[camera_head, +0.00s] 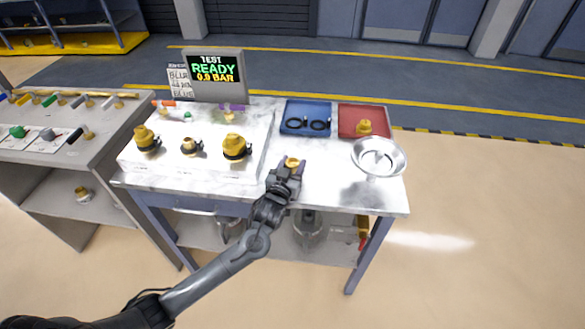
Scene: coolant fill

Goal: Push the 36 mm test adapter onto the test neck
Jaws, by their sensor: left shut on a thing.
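My left gripper (287,171) is shut on a small brass-yellow piece (292,162), held over the front middle of the white table. It looks like an adapter, but its size cannot be read and the jaws hide its lower part. Three brass fittings with dark collars stand on the white panel to the left: a left one (145,137), a smaller middle one (190,146) and a larger right one (236,147). A small brass part on a purple base (230,113) is behind them. I cannot tell which is the test neck. My right gripper is not in view.
A display (215,73) reads TEST READY with a bar value. A blue tray (304,131) holds black rings. A red tray (379,111) holds a brass piece (364,127). A metal bowl (379,158) stands at right. A tool bench (70,145) is at left.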

